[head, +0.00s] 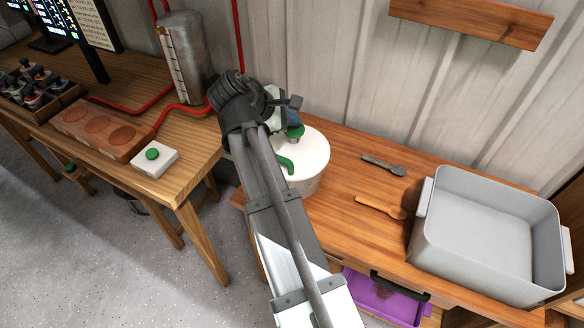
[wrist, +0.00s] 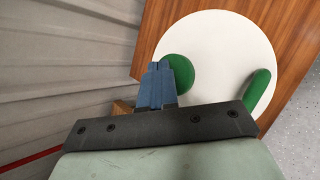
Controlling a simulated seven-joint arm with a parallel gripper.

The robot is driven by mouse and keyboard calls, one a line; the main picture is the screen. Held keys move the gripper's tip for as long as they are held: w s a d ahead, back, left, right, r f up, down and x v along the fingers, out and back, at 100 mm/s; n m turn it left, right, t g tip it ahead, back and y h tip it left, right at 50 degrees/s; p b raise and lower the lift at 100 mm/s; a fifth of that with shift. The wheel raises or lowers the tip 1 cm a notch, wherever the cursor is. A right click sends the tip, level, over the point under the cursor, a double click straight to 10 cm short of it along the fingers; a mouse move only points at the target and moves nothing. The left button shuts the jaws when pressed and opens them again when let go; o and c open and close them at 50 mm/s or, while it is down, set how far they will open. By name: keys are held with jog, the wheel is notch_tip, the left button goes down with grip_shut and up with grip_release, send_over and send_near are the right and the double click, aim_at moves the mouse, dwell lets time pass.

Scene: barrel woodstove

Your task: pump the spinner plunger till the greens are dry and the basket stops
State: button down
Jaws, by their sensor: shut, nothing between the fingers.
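The salad spinner (head: 312,155) is a round white tub with a white lid on the wooden bench. Its green round plunger knob (head: 296,131) stands on the lid, with a green handle (head: 286,164) near the lid's edge. In the wrist view the white lid (wrist: 222,40) shows the knob (wrist: 178,72) and the green handle (wrist: 257,91). My gripper (wrist: 158,66) is shut and empty, its blue fingertips over or against the knob's edge; I cannot tell if they touch. My arm hides part of the spinner in the head view. The greens and basket are hidden inside.
A grey basin (head: 490,225) stands on the right of the bench. A grey utensil (head: 384,165) and a wooden utensil (head: 380,207) lie between it and the spinner. A corrugated wall (head: 340,70) rises close behind. A white box with a green button (head: 153,155) sits on the left table.

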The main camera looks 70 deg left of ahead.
aim_at(292, 129)
jog(key=shift+r, duration=0.1)
jog(key=shift+r, duration=2.9)
jog(key=shift+w, duration=0.1)
